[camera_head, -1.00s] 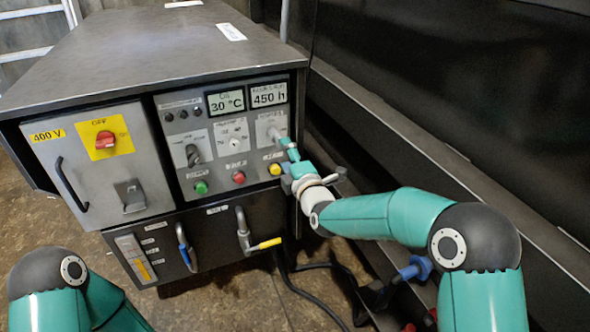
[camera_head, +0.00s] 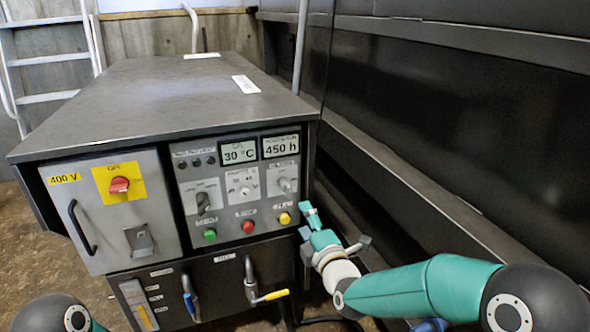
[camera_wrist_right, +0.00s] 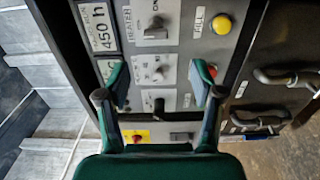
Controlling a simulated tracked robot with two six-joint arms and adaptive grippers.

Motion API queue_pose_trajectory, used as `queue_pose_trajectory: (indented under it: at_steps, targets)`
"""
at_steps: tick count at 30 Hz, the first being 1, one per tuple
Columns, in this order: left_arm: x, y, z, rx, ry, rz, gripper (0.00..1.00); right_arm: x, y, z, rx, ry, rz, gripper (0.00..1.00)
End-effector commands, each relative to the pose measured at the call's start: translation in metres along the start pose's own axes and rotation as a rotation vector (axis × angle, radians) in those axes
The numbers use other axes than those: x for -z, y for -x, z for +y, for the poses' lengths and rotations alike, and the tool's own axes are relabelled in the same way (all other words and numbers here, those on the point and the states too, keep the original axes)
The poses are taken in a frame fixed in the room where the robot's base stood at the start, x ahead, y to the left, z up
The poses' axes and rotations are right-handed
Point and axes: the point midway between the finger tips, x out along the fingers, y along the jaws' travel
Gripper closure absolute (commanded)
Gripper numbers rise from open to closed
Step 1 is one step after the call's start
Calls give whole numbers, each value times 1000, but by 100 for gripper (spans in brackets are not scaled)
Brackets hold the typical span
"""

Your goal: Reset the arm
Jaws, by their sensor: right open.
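My right gripper (camera_head: 311,222) is open and empty, in front of the lower right corner of the control panel (camera_head: 225,184), apart from it as far as I can tell. In the right wrist view its two teal fingers (camera_wrist_right: 157,90) stand wide apart, with panel switches seen between and beyond them. My right arm (camera_head: 425,290) comes in from the lower right. Of my left arm (camera_head: 50,315) only a dark joint and some teal show at the lower left; its gripper is out of view.
The grey cabinet carries a red switch on a yellow plate (camera_head: 119,185), green, red and yellow buttons (camera_head: 285,218), displays reading 30 °C and 450 h, and a yellow-tipped lever (camera_head: 270,296). A dark wall (camera_head: 450,130) runs along the right. A ladder (camera_head: 45,60) stands at back left.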

Motion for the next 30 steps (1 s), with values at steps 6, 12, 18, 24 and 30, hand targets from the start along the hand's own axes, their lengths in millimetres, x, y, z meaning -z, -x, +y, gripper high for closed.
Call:
queue_pose_trajectory:
  at_steps: [6,12,18,24,30]
  targets:
    - [0,0,0,0,0,0,60,-42,8,-58,97,-20,-65,33]
    - [0,0,0,0,0,0,60,-64,62,-184,380,-163,-114,33]
    - [0,0,0,0,0,0,60,-46,160,-302,729,-615,-242,33]
    - [0,0,0,0,0,0,60,1,276,-369,1054,-1185,-558,33]
    - [0,0,0,0,0,0,60,37,342,-380,1191,-1564,-914,33]
